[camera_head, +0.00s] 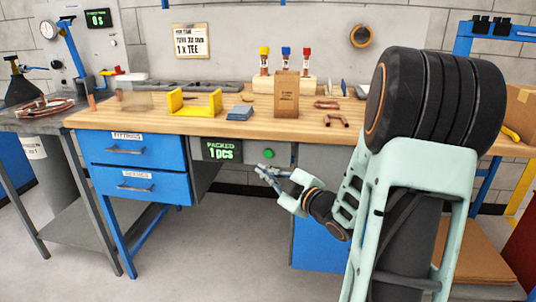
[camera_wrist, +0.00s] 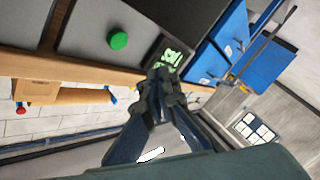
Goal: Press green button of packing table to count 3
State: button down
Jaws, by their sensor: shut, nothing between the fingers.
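The green button (camera_head: 268,153) sits on a grey panel (camera_head: 284,150) under the front edge of the packing table (camera_head: 225,128). Left of it a display (camera_head: 221,149) reads "PACKED 1 pcs". My gripper (camera_head: 264,172) is shut and empty, in front of the panel and a little below the button; no contact shows. In the wrist view the green button (camera_wrist: 118,41) is at the upper left, and the display (camera_wrist: 168,56) lies just beyond the shut fingertips (camera_wrist: 160,78). That view is strongly tilted.
Blue drawers (camera_head: 137,150) stand left of the display. On the tabletop are a cardboard box (camera_head: 286,94), a yellow holder (camera_head: 194,102) and copper pieces (camera_head: 336,120). The floor (camera_head: 225,235) before the table is clear. A grey side table (camera_head: 50,122) stands at left.

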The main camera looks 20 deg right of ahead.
aim_at(268, 153)
jog(key=shift+s+a+r+p, duration=0.1)
jog(key=shift+s+a+p, duration=0.1)
jog(key=shift+s+a, duration=0.3)
jog(key=shift+s+a+p, duration=0.2)
jog(key=shift+s+a, duration=0.1)
jog(key=shift+s, duration=0.35)
jog(key=shift+w+d+p, duration=0.1)
jog(key=shift+w+d, duration=0.7)
jog(key=shift+w, duration=0.4)
jog(key=shift+w+d+p, duration=0.15)
jog(key=shift+w+d, duration=0.7)
jog(key=shift+w, duration=0.4)
jog(key=shift+w+d+p, duration=0.1)
jog(key=shift+w+d, duration=0.7)
jog(key=shift+w, duration=0.4)
jog(key=shift+w+d, duration=0.25)
jog(key=shift+w, duration=0.1)
